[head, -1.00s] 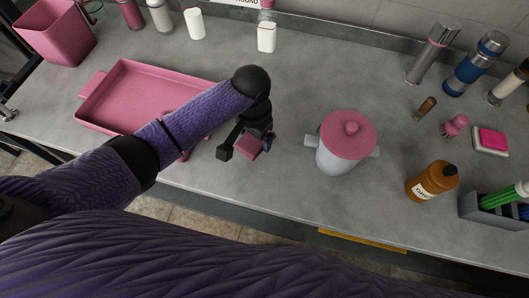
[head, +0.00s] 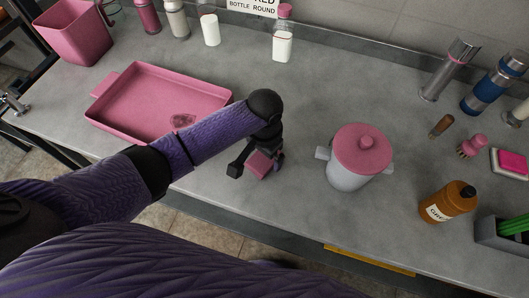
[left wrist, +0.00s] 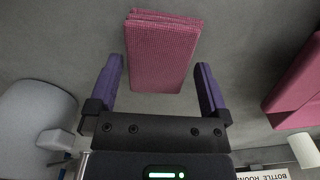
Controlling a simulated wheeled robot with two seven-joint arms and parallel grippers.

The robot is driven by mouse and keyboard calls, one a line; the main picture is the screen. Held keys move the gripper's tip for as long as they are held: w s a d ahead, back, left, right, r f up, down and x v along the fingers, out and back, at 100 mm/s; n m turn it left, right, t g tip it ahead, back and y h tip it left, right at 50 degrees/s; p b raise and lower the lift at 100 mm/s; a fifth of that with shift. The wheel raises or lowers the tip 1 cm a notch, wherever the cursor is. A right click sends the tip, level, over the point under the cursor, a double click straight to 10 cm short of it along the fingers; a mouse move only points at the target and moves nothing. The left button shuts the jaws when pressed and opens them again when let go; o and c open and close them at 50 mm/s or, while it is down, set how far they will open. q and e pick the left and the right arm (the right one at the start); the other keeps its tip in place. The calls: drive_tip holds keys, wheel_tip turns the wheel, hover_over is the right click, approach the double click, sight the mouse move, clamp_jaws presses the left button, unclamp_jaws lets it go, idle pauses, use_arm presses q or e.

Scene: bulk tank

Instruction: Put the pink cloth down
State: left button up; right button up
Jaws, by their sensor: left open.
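The pink cloth (left wrist: 162,50) is a folded, woven block lying flat on the grey counter in the left wrist view. It sits between the two purple fingers of my left gripper (left wrist: 158,78), with a gap on each side. In the head view the cloth (head: 259,164) shows partly behind my left gripper (head: 256,168), near the counter's front edge between the pink tray and the white pot. My left gripper is open and low over the counter. My right gripper is not in view.
A pink tray (head: 137,77) with a dark stain stands at left. A white pot with pink lid (head: 362,148) stands right of the gripper. A brown bottle (head: 446,202), brushes and flasks are farther right. Bare counter lies behind the gripper.

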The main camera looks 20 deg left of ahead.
use_arm(q)
wheel_tip(320, 180, up, 11)
drive_tip(key=p, duration=0.4)
drive_tip(key=shift+r, duration=0.2)
